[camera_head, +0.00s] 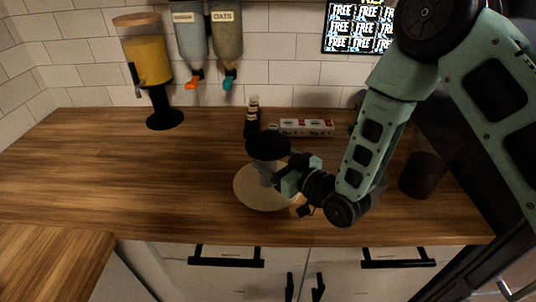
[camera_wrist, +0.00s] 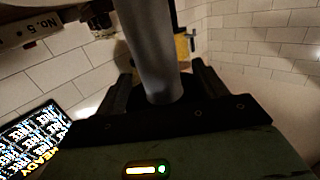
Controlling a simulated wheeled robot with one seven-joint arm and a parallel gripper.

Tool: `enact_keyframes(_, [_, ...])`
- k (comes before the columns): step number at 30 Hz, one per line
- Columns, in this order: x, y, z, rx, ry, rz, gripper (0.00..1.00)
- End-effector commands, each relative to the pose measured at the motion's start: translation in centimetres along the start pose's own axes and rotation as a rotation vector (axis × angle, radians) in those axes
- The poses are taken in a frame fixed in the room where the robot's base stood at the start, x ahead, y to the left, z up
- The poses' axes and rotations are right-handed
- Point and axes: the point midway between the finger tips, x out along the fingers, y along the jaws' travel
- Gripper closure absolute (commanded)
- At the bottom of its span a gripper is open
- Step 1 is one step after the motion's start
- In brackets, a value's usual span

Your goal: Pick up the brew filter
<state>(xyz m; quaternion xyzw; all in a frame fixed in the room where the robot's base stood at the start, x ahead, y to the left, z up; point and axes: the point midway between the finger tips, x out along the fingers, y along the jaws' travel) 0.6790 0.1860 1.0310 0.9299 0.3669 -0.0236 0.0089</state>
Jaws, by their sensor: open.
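What I take to be the brew filter (camera_head: 268,146) stands upright on a round pale mat in the head view, with a wide dark top and a narrower grey body below. My gripper (camera_head: 275,179) is at its right side, at the height of the grey body. In the wrist view a smooth grey cylinder (camera_wrist: 151,45), likely that body, runs between the two dark fingers of my gripper (camera_wrist: 162,84). The fingers are apart, one on each side of it, with a gap visible on the right. The fingers' far sides and any contact are hidden.
The round mat (camera_head: 247,199) lies on the wooden counter (camera_head: 130,165). Small bottles (camera_head: 252,115) and a flat box (camera_head: 306,127) stand behind. A dark container (camera_head: 422,176) is at right, a yellow dispenser (camera_head: 147,62) at left. The counter's left part is clear.

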Motion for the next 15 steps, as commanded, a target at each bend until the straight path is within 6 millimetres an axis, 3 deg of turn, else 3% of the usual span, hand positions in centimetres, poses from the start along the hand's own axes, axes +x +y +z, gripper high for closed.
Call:
enact_keyframes(6, [2.2, 0.0, -0.2, -0.001, 0.001, 0.000, 0.29])
enact_keyframes(13, [2.3, 0.0, 0.0, -0.001, 0.001, 0.000, 0.29])
enact_keyframes(15, [2.3, 0.0, 0.0, -0.001, 0.001, 0.000, 0.48])
